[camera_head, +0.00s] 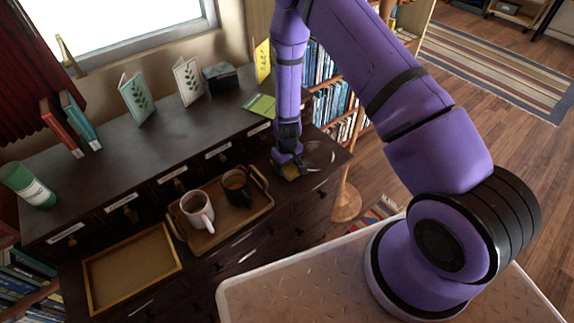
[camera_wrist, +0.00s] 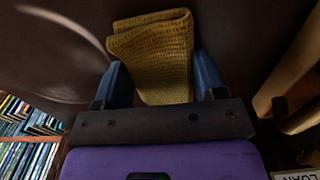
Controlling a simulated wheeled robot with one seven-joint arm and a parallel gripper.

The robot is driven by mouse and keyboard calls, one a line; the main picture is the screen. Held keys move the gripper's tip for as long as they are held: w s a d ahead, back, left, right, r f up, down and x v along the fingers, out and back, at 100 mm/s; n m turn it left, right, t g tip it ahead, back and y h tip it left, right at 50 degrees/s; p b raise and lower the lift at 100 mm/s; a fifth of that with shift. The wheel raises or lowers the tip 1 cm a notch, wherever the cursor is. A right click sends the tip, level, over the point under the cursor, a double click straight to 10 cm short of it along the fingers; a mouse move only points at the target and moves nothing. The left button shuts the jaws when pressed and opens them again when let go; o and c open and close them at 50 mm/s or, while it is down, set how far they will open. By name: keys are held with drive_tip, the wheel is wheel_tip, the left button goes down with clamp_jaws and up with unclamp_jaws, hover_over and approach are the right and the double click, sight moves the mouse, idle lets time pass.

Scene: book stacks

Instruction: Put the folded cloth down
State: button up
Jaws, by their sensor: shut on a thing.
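The folded cloth (camera_wrist: 152,55) is mustard yellow with a waffle weave. In the wrist view it sits between the two blue fingers of my gripper (camera_wrist: 160,85), which is shut on it. In the head view my gripper (camera_head: 290,170) is low over the right end of the dark cabinet, right of the tray, and a small yellow bit of the cloth (camera_head: 291,174) shows beneath it. Dark brown surface lies behind the cloth in the wrist view. I cannot tell whether the cloth touches it.
A wooden tray (camera_head: 240,228) with a white mug (camera_head: 197,210) and a dark mug (camera_head: 236,186) stands left of my gripper. A round glassy dish (camera_head: 319,154) is close on its right. An empty shallow frame-like tray (camera_head: 131,270) lies at the front left. Upright cards stand on the upper ledge.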

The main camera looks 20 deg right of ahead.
drive_tip(key=o, duration=1)
drive_tip(key=shift+f, duration=0.1)
drive_tip(key=shift+c, duration=0.2)
